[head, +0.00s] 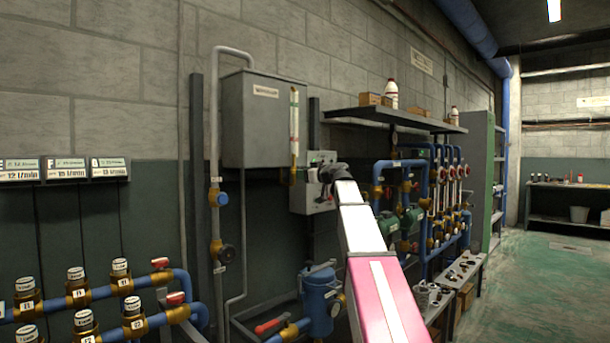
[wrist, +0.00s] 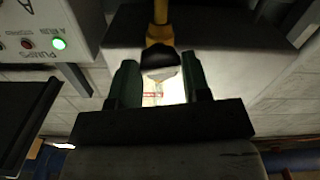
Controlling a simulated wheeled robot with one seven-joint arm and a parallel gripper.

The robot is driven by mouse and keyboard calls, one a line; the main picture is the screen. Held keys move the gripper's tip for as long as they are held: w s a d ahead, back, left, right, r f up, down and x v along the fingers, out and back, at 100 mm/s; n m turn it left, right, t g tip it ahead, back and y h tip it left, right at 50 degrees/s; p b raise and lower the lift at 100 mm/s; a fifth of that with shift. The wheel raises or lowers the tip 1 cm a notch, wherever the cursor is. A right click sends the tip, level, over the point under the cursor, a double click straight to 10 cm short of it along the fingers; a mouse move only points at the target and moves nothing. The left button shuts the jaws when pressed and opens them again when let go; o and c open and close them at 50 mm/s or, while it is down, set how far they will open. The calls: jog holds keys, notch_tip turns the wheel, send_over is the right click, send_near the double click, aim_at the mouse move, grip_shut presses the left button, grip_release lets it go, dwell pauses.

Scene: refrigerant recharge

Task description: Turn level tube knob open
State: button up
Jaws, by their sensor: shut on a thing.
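The level tube (head: 294,115) is a slim clear upright tube on the front of the grey wall tank (head: 255,130), with brass-coloured fittings at its lower end. In the wrist view a brass fitting (wrist: 159,20) ends in a black knob (wrist: 158,56) with a pale face. My gripper (wrist: 162,75) has its two green fingers on either side of this knob and is shut on it. In the head view my gripper (head: 326,172) is dark and small just right of the tube's lower end; its fingertips and the knob cannot be made out there.
A shelf (head: 395,117) with bottles and boxes hangs to the right. Blue pipes and valves (head: 75,299) fill the lower left.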

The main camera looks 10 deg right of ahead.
jog(key=shift+n, duration=1.1)
jog(key=n, duration=0.4)
jog(key=n, duration=0.5)
jog(key=shift+s+f, duration=0.1)
jog(key=n, duration=0.3)
jog(key=o, duration=0.9)
jog(key=shift+d+n, duration=0.1)
jog(key=shift+n, duration=0.2)
